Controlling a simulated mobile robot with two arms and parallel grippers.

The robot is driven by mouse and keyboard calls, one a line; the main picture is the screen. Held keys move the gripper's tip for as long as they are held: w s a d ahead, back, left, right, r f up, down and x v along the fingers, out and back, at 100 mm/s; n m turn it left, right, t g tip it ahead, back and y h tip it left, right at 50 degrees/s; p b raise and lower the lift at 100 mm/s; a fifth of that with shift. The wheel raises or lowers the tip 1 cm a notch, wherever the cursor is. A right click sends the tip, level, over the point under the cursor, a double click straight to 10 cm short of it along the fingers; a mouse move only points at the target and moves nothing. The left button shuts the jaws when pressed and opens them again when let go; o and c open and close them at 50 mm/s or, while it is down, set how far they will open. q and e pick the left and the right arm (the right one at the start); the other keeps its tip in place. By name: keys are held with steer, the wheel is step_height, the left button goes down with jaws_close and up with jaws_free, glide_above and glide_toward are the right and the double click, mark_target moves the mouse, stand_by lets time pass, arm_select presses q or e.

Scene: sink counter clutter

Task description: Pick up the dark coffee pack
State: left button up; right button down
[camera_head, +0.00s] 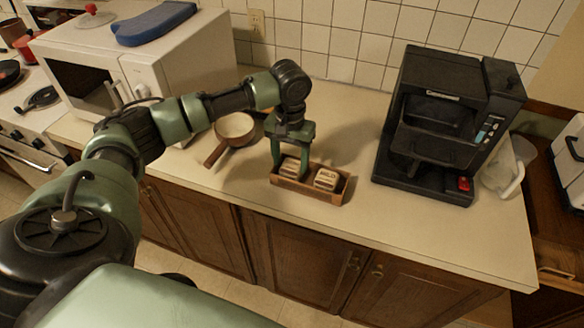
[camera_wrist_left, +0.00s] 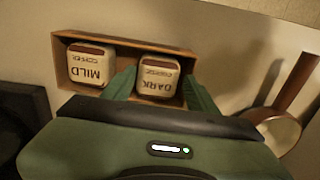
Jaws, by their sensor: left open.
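The dark coffee pack (camera_head: 289,167) is a small pale block with a brown band, standing in the left part of a shallow wooden box (camera_head: 309,197). In the left wrist view its label DARK reads upside down on the pack (camera_wrist_left: 158,77). The mild coffee pack (camera_head: 326,179) stands beside it in the same box, to its left in the wrist view (camera_wrist_left: 90,65). My left gripper (camera_head: 290,160) is open and points down over the dark pack. In the wrist view its fingers (camera_wrist_left: 160,88) are on either side of that pack; contact cannot be told. My right gripper is not in view.
A black coffee machine (camera_head: 440,135) stands right of the box, with a clear jug (camera_head: 507,172) beyond it. A pan (camera_head: 234,126) with a brown handle lies left of the box. A white microwave (camera_head: 150,62) stands farther left. The counter's front edge is close to the box.

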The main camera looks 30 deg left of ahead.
mark_target(292, 165)
arm_select(q)
steer(key=f, duration=0.3)
steer(key=shift+w+p, duration=0.3)
steer(key=shift+w, duration=0.1)
steer(key=shift+f, duration=0.5)
steer(key=shift+s, duration=0.1)
steer(key=c, duration=0.9)
steer(key=shift+c, duration=0.4)
steer(key=shift+r, duration=0.15)
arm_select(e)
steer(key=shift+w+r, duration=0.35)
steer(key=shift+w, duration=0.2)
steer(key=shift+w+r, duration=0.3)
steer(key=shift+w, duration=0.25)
